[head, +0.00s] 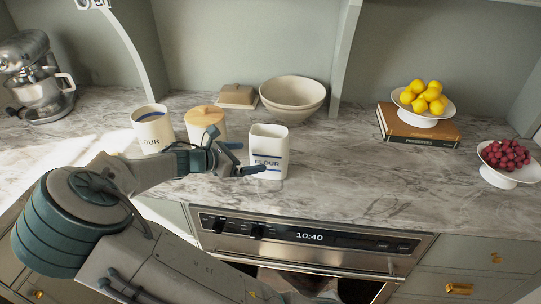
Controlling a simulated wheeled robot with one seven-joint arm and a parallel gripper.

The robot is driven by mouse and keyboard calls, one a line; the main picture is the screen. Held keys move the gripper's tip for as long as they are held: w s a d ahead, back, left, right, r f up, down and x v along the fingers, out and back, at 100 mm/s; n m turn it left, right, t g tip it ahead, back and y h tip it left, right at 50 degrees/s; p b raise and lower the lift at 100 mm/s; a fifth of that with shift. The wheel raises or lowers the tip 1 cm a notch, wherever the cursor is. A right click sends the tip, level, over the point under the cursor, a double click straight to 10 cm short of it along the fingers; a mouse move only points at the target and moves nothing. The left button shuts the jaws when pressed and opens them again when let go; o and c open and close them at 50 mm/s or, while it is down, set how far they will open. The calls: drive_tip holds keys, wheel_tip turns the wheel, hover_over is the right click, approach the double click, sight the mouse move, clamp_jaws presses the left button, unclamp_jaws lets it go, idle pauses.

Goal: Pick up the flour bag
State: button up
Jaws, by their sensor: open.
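A white rectangular container labelled "FLOUR" (269,140), with a blue band near its lower part, stands upright on the marble counter. It looks open at the top. My gripper (252,159) is at its left front side. One dark finger crosses in front of the container's lower face. The other finger is near its left edge, partly hidden behind the first. My gripper is open. I cannot tell whether either finger touches the container.
Left of my gripper stand a lidded canister (204,118) and a round canister (152,127). Stacked bowls (293,95) are behind the container. A mixer (38,82) is far left. A lemon bowl on a book (408,128) and a grape stand (510,175) are right. The counter between is clear.

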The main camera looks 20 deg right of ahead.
sight(257, 156)
drive_tip(key=shift+p+x, duration=0.55)
drive_tip(key=shift+x, duration=2.7)
drive_tip(key=c, duration=1.5)
